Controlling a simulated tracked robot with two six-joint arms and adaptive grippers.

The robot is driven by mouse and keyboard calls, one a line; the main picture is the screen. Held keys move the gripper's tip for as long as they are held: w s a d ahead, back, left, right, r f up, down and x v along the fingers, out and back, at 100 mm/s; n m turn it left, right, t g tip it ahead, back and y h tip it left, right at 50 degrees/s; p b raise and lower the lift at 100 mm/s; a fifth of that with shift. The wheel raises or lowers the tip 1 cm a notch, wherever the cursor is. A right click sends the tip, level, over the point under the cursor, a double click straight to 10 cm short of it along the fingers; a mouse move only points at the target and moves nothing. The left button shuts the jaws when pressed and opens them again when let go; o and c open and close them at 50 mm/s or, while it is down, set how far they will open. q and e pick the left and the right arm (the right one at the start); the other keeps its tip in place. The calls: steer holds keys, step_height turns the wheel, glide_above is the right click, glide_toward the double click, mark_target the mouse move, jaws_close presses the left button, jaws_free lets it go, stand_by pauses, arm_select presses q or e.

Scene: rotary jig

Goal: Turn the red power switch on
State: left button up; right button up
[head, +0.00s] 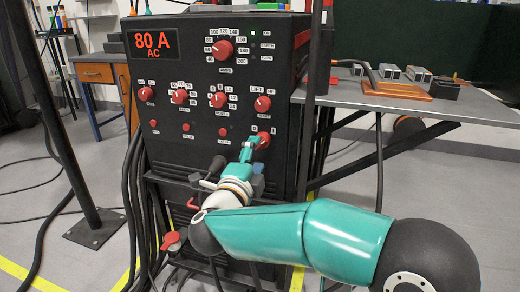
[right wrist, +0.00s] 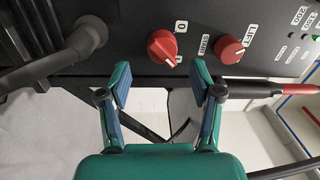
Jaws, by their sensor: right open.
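The red power switch (head: 263,141) is a round red knob at the lower right of the black machine's front panel. In the right wrist view the red switch (right wrist: 161,46) has a white pointer mark and a "0" label beside it. My right gripper (head: 252,145) is in front of the panel at this switch, partly covering it in the head view. In the right wrist view the gripper (right wrist: 160,82) is open and empty, its fingertips on either side below the switch, with a visible gap to it. My left gripper is out of view.
The LIFT knob (head: 262,104) is just above the switch, close beside it in the wrist view. A black cable plug (head: 216,165) sticks out to the left of my gripper. A grey workbench (head: 400,101) stands at the right. The display (head: 153,44) reads 80 A AC.

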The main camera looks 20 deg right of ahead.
steer(key=v, duration=0.7)
steer(key=shift+s, duration=0.2)
steer(key=shift+a+f, duration=0.1)
steer(key=shift+f, duration=0.05)
